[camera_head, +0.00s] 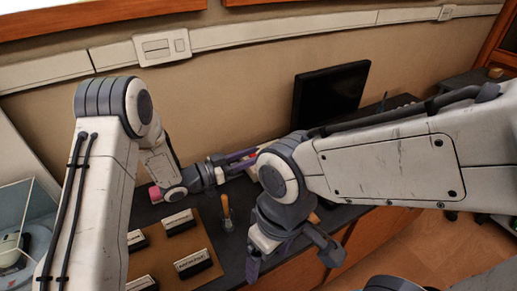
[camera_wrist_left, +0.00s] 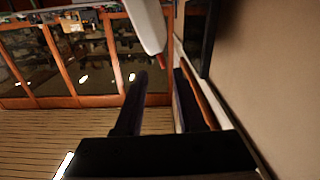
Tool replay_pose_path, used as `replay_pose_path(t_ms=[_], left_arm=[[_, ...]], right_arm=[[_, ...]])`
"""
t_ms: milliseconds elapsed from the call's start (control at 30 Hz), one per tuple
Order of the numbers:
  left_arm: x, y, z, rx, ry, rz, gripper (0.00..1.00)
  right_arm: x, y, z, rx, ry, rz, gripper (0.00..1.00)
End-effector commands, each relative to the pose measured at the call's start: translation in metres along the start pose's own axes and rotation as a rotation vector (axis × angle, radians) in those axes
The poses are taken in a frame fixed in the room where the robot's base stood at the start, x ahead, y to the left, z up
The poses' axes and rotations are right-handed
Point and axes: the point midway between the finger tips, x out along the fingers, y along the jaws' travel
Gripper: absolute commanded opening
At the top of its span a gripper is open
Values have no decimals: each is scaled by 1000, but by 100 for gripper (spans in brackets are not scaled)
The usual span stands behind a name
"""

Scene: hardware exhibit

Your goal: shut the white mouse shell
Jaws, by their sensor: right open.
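I cannot make out the white mouse shell for certain in either view; my arms cover part of the dark counter (camera_head: 232,262). My right gripper (camera_head: 290,257) is open and empty over the counter's front edge, fingers pointing down. My left gripper (camera_head: 243,161) reaches to the right above the back of the counter, its fingers apart. In the left wrist view its two dark fingers (camera_wrist_left: 160,100) stand apart with nothing seen between them. A white shape (camera_wrist_left: 147,25) hangs beyond them; I cannot tell what it is.
A brown board (camera_head: 165,254) with several labelled blocks lies on the counter. A black monitor (camera_head: 330,95) stands at the back. A clear case (camera_head: 27,215) is at far left.

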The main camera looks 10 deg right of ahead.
Motion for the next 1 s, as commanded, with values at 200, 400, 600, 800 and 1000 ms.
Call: replay_pose_path(t_ms=[200, 400, 600, 800, 1000], left_arm=[[35, 0, -1, 1, -1, 0, 38], [48, -2, 0, 0, -1, -4, 38], [49, -2, 0, 1, -1, -6, 38], [48, -3, 0, 1, -1, -6, 0], [48, -3, 0, 1, -1, -7, 0]], right_arm=[[-9, -1, 0, 0, 0, 0, 84], [-10, -1, 0, 0, 0, 0, 84], [-10, -1, 0, 0, 0, 0, 84], [-10, -1, 0, 0, 0, 0, 84], [-10, -1, 0, 0, 0, 0, 84]])
